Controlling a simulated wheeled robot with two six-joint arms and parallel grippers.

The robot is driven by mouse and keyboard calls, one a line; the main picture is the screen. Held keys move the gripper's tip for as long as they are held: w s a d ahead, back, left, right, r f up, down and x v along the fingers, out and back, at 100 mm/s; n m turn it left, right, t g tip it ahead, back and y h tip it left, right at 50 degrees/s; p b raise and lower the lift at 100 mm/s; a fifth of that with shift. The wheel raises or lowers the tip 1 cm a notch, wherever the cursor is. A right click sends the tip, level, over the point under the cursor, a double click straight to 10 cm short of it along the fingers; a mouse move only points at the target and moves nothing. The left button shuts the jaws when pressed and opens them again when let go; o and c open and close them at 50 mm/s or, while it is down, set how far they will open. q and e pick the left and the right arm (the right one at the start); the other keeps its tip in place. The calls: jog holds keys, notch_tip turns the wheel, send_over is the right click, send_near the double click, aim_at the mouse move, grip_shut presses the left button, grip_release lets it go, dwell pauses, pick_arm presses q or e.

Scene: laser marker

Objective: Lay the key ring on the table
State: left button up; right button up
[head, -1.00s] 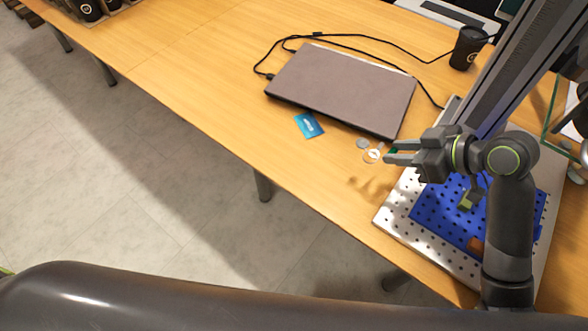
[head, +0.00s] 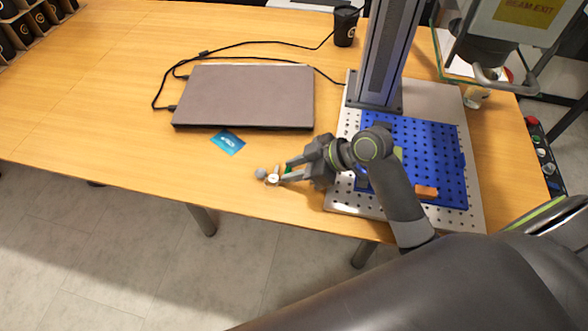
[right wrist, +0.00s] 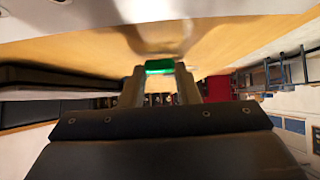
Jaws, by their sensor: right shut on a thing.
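My right gripper (head: 284,172) is over the table's front part, left of the blue perforated plate. It is shut on the key ring. A green piece (head: 288,169) of the key ring shows between the fingers, and it also shows in the right wrist view (right wrist: 160,67). A small grey disc (head: 260,173) and a pale round tag (head: 273,179) show just beyond the fingertips; I cannot tell whether they touch the table. The wooden table (head: 130,120) runs under the gripper. My left gripper is not in view.
A closed laptop (head: 245,96) with a black cable lies behind the gripper. A blue card (head: 227,142) lies left of it. The laser marker's column (head: 386,55) and blue plate (head: 440,150) stand to the right. A black cup (head: 345,26) is at the back. The table's left part is clear.

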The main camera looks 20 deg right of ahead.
jog(key=shift+f, duration=0.4)
jog(key=o, duration=1)
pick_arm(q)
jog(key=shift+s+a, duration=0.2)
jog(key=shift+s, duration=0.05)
pick_arm(e)
jog(key=shift+r, duration=0.15)
jog(key=shift+s+d+r, duration=0.1)
jog(key=shift+d+r, duration=0.05)
jog(key=p+v, duration=0.1)
jog(key=v, duration=0.9)
jog(key=shift+s+d+r, duration=0.1)
jog(key=shift+d+r, duration=0.1)
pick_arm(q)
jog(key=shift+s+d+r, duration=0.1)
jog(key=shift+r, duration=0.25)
pick_arm(e)
jog(key=shift+s+d+r, duration=0.2)
jog(key=shift+d+r, duration=0.1)
jog(key=shift+r, duration=0.05)
